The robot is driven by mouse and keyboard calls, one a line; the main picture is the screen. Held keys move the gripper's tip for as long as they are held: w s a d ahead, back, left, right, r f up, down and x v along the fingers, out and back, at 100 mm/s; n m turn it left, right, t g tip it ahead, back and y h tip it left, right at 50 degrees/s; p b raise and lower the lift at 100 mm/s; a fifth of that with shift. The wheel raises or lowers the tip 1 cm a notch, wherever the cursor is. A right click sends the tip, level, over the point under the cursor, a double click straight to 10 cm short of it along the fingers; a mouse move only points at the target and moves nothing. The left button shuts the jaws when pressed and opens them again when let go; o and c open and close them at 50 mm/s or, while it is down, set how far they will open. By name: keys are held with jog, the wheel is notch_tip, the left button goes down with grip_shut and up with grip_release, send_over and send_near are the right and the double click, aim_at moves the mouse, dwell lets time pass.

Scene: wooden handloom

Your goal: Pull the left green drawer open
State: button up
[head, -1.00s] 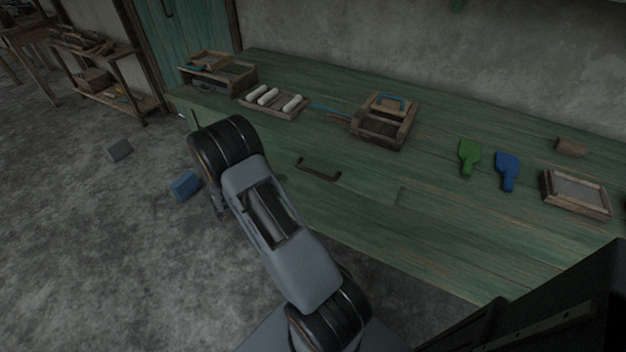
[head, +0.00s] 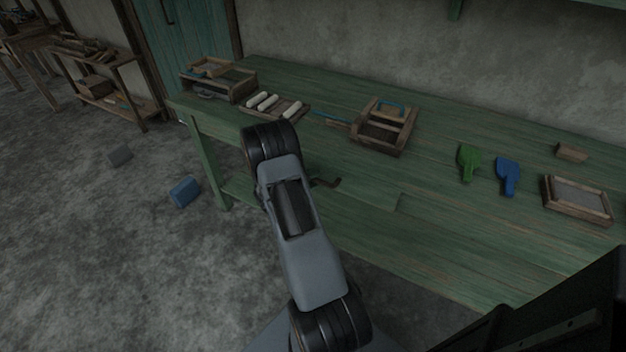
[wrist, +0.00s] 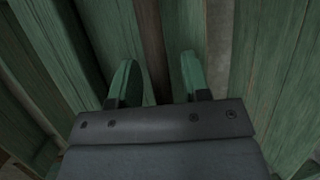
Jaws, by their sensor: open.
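The left green drawer (head: 372,205) shows as part of the front of the green workbench, with a seam to its right. Its dark handle (head: 327,183) is partly hidden behind my arm in the head view. I see no clear gap around the drawer. My gripper is hidden behind my arm in the head view. In the wrist view my gripper (wrist: 158,80) is open, its two green-tinted fingers apart in front of green planks. A dark brown strip (wrist: 150,45) runs between and beyond the fingers; I cannot tell whether it is the handle.
On the bench top are a tray of white rolls (head: 273,105), a wooden box with a blue handle (head: 384,127), a green paddle (head: 468,162), a blue paddle (head: 508,175) and a framed tray (head: 577,199). A blue block (head: 185,191) lies on the floor by the bench leg (head: 207,160).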

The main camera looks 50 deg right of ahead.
jog(key=shift+d, duration=0.15)
grip_shut()
dwell(0.4)
